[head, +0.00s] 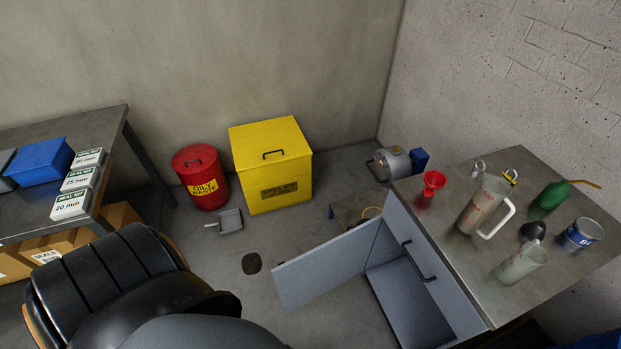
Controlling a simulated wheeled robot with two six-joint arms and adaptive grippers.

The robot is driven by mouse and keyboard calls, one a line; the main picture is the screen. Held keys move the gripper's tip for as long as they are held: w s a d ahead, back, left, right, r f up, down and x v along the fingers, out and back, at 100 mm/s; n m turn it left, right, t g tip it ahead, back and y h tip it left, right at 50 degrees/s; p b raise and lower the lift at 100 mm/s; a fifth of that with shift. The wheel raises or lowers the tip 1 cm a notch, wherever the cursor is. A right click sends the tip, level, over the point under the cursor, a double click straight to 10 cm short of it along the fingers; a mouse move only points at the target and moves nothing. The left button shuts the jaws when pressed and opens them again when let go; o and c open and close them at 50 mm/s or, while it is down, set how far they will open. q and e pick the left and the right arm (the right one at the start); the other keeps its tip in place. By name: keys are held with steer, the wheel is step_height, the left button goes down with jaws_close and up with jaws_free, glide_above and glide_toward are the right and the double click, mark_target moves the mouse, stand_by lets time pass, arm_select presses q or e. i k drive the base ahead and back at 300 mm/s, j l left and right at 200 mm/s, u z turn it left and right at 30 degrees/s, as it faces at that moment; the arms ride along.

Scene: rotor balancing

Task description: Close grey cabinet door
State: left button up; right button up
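The grey cabinet (457,296) stands under a metal-topped bench at the right. Its grey door (322,268) stands open, swung out to the left from the far side of the cabinet front. The lower compartment (405,300) is exposed and its visible part looks empty. Above the opening is a grey front panel with a dark bar handle (418,262). Neither of my grippers shows in the head view. Large dark rounded shapes fill the bottom left and hide the floor there.
The bench top (470,252) carries a red funnel (433,183), jugs (484,205), a green oil can (551,195) and a blue tin (581,234).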

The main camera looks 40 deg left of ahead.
mark_target(298, 281)
steer(key=k+z, duration=0.4)
steer(key=k+l+z, duration=0.2)
steer(key=z, duration=0.2)
steer(key=j+z, duration=0.4)
steer(key=k+j+z, duration=0.2)
steer(key=j+z, duration=0.25)
steer(key=k+j, duration=0.15)
steer(key=j, duration=0.3)
steer(key=k+j, duration=0.1)
steer(key=j, duration=0.3)
steer(key=k+j, duration=0.15)
steer(key=j, duration=0.3)
steer(key=k+j, duration=0.1)
steer(key=j, duration=0.35)
steer(key=k+j, duration=0.15)
steer(key=j, duration=0.25)
steer(key=k+j, duration=0.1)
steer(key=j, duration=0.35)
steer(key=k+j, duration=0.15)
steer(key=j, duration=0.3)
